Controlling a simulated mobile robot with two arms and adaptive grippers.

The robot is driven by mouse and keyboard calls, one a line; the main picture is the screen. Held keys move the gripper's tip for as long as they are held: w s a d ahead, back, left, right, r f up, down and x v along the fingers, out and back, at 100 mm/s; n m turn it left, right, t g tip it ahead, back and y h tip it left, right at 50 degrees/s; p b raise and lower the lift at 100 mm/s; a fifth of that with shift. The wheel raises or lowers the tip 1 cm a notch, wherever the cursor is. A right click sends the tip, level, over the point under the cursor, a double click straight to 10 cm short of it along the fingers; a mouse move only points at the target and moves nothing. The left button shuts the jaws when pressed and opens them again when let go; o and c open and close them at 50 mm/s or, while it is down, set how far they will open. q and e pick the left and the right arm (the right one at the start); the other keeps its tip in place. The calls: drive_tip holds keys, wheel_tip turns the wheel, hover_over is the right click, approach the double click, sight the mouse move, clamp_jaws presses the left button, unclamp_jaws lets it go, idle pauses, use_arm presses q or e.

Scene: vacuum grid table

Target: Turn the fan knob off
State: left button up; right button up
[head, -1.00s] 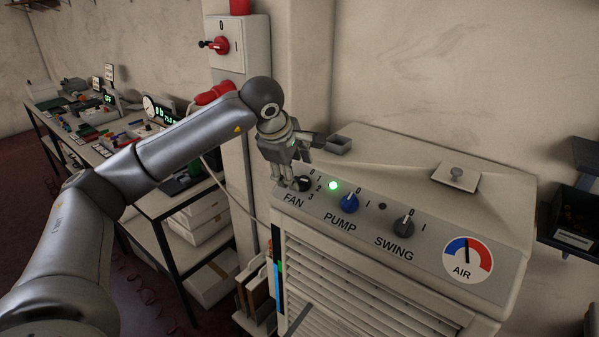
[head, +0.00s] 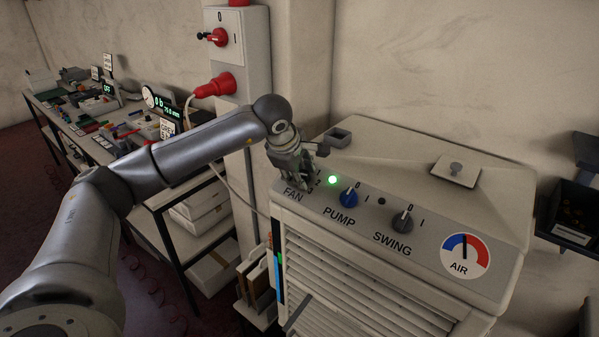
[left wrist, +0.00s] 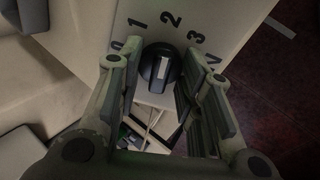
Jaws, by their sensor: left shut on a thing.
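The fan knob (left wrist: 160,69) is black with a white pointer line and shows in the left wrist view, among the printed numbers 0, 1, 2 and more. Its pointer line is turned roughly toward the 2. My left gripper (left wrist: 163,80) is shut on the knob, with a finger on each side. In the head view my left gripper (head: 306,185) is down at the FAN label on the cooler's panel (head: 372,223) and hides the knob. My right gripper is not in view.
A lit green lamp (head: 332,180), the blue pump knob (head: 349,197) and the dark swing knob (head: 402,222) are to the right on the panel. An air dial (head: 466,256) is farther right. A cluttered bench (head: 105,157) stands at left.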

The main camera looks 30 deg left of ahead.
use_arm(q)
drive_tip(key=shift+c, duration=0.4)
drive_tip(key=shift+f+n+b, duration=0.1)
drive_tip(key=shift+n+b, duration=0.4)
drive_tip(key=n+b, duration=0.2)
drive_tip(key=n, duration=0.1)
drive_tip(key=shift+w+b, duration=0.1)
drive_tip(key=shift+b, duration=0.2)
drive_tip(key=n+b, duration=0.2)
drive_tip(key=n, duration=0.2)
drive_tip(key=shift+g, duration=0.4)
drive_tip(key=n+b, duration=0.1)
drive_tip(key=n, duration=0.2)
drive_tip(key=shift+n+h, duration=0.4)
drive_tip(key=shift+a+r+n+b, duration=0.15)
drive_tip(key=shift+n+b, duration=0.1)
drive_tip(key=shift+n, duration=0.7)
drive_tip(key=shift+d+r+n+b, duration=0.1)
drive_tip(key=shift+n+b, duration=0.15)
drive_tip(key=shift+n, duration=0.7)
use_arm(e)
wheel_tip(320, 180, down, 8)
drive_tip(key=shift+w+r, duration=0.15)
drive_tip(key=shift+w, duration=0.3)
use_arm(q)
drive_tip(key=o, duration=1)
drive_tip(key=shift+o, duration=0.2)
